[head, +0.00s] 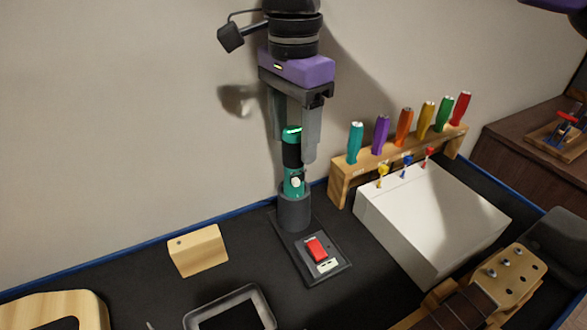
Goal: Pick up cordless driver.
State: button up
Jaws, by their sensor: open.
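The cordless driver (294,180) is a teal and black upright cylinder standing in a dark grey round holder on a black base (284,239). My gripper (294,150) points down from above with its two grey fingers on either side of the driver's upper part. The fingers are apart, and the driver's top sits between them. The right finger stands close beside the driver; whether either finger touches it, I cannot tell. The left finger is partly hidden behind the driver.
The base carries a red part (317,248). To the right are a wooden rack (340,185) of colourful-handled tools, a white box (430,225) and a guitar headstock (508,275). A wooden block (198,251) and dark tray (262,306) lie left and in front. A wall stands behind.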

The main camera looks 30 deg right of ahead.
jog(key=shift+f, duration=0.1)
grip_shut()
jog(key=shift+r, duration=0.25)
dwell(0.3)
